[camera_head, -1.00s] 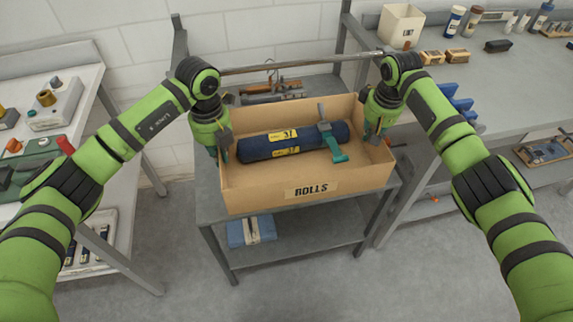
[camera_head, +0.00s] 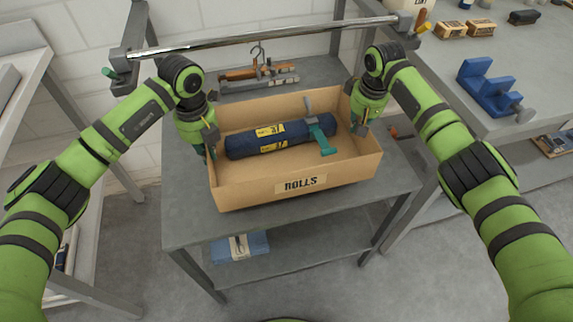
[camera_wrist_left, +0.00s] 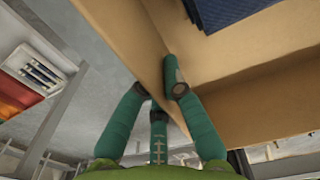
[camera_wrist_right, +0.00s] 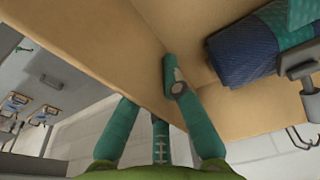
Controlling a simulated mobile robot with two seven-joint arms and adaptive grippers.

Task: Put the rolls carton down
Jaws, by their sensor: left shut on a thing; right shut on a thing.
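The rolls carton (camera_head: 240,194) is an open tan box with a "ROLLS" label on its front. It is over the grey table's top, roughly level; I cannot tell whether its bottom touches. My left gripper (camera_head: 209,150) is shut on its left wall, and the left wrist view shows the fingers (camera_wrist_left: 160,95) on both sides of that wall. My right gripper (camera_head: 360,129) is shut on the right wall, its fingers (camera_wrist_right: 150,95) likewise astride it.
Bare grey tabletop (camera_head: 190,220) shows left, right and in front of the carton. Behind it lies a wood-and-metal hanger item (camera_head: 262,75), under a metal rail (camera_head: 270,37). A bench with a blue fixture (camera_head: 490,88) stands right. A blue packet (camera_head: 240,247) lies on the lower shelf.

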